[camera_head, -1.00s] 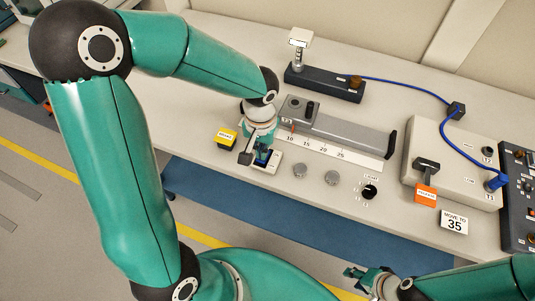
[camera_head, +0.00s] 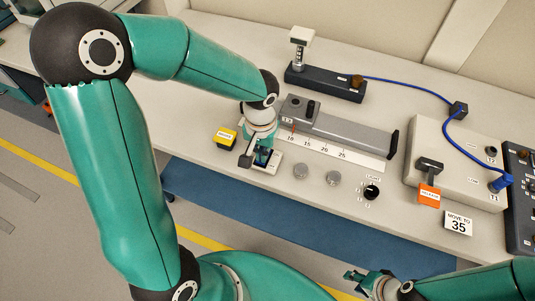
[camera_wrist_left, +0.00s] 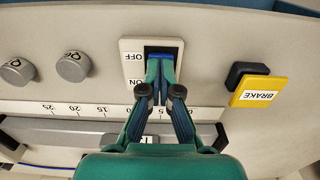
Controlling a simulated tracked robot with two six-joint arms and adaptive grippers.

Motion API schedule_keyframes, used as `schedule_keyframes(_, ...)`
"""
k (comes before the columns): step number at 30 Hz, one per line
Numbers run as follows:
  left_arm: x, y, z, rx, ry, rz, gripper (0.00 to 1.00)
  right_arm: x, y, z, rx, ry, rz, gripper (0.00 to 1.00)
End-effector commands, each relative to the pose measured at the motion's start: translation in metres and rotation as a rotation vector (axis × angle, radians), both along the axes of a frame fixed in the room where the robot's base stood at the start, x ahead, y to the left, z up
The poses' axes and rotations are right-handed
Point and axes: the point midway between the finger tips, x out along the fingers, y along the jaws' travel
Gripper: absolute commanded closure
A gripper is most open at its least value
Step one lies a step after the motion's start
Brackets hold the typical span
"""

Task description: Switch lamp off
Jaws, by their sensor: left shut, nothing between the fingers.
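A switch plate with OFF and ON labels (camera_wrist_left: 132,58) shows in the left wrist view, with a dark recess and a blue rocker (camera_wrist_left: 161,57) at its OFF end. In the head view the switch plate (camera_head: 272,165) lies on the bench's front part. My left gripper (camera_wrist_left: 160,78) is shut and empty, its fingertips together over the recess, hiding part of it; whether they touch the rocker I cannot tell. In the head view the left gripper (camera_head: 262,157) points down at the switch. My right gripper (camera_head: 353,275) is in front of the bench, away from the switch; its jaw opening is unclear.
A yellow BRAKE button (camera_wrist_left: 256,92) sits beside the switch. Two grey knobs (camera_head: 300,171) and a black dial (camera_head: 371,191) lie to the right. Behind are a scale (camera_head: 343,155) and a grey slide (camera_head: 345,131). A box with a blue cable (camera_head: 450,165) stands further right.

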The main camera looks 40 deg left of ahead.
Motion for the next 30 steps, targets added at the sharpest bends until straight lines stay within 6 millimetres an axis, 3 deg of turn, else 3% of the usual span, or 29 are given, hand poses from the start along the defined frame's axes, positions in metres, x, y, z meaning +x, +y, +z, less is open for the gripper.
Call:
schedule_keyframes(8,0.000,0.000,0.002,0.000,0.001,-0.001,1.00,0.000,0.000,0.002,0.000,0.000,0.000,0.60)
schedule_keyframes(30,0.000,0.000,0.062,0.000,-0.001,-0.001,1.00,0.000,0.000,0.044,0.000,0.000,0.000,0.60)
